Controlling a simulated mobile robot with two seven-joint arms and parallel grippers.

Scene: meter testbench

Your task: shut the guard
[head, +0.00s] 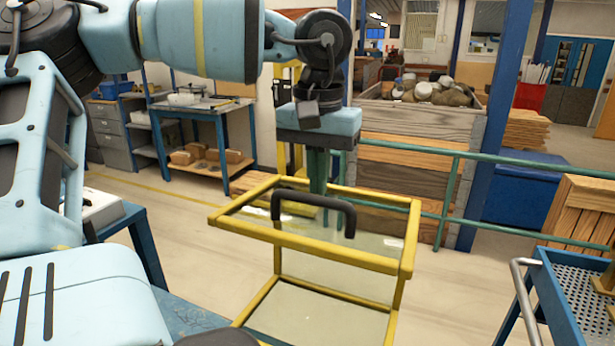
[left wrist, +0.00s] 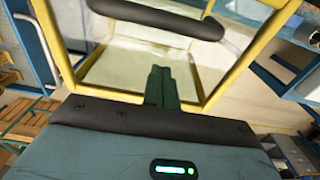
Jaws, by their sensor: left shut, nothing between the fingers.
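The guard (head: 410,240) is a yellow frame with clear panels and a black bar handle (head: 313,203) on its upper panel. The upper panel stands well above the lower part of the frame, joined to it by uprights. My left gripper (head: 318,190) points down at the panel's far edge, just beyond the handle; its narrow green fingers are together and empty. In the left wrist view the shut fingers (left wrist: 160,78) show in front of the guard's clear panel (left wrist: 120,68), apart from the handle (left wrist: 160,18). I cannot tell whether the fingertips touch the guard. My right gripper is out of view.
A green railing (head: 450,155) runs behind the guard, with a wooden crate (head: 410,150) beyond it. A blue perforated cart (head: 570,300) with a grey handle stands at the right. A blue workbench (head: 205,110) stands at the back left. Open floor lies left of the guard.

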